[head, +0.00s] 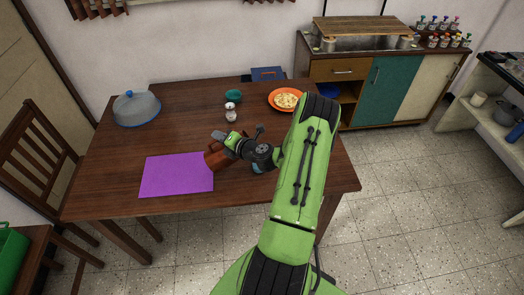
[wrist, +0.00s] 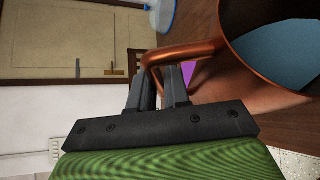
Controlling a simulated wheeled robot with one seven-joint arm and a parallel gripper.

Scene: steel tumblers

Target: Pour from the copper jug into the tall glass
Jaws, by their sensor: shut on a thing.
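The copper jug (head: 214,158) is near the middle of the table in the head view, beside the right edge of the purple mat (head: 177,174). My gripper (wrist: 160,70) is shut on the handle of the jug (wrist: 200,50) in the wrist view. The jug's wide mouth fills the upper right there, with a flat blue surface inside. The jug looks tilted; I cannot tell whether it touches the table. My gripper (head: 227,141) partly covers it in the head view. I cannot make out the tall glass; a small blue-teal thing (head: 257,168) is mostly hidden behind my arm.
A shaker (head: 230,113), a teal bowl (head: 233,96) and an orange plate of food (head: 287,100) stand toward the back of the table. A grey dome with a blue rim (head: 137,108) is at the back left. The table's left middle is clear.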

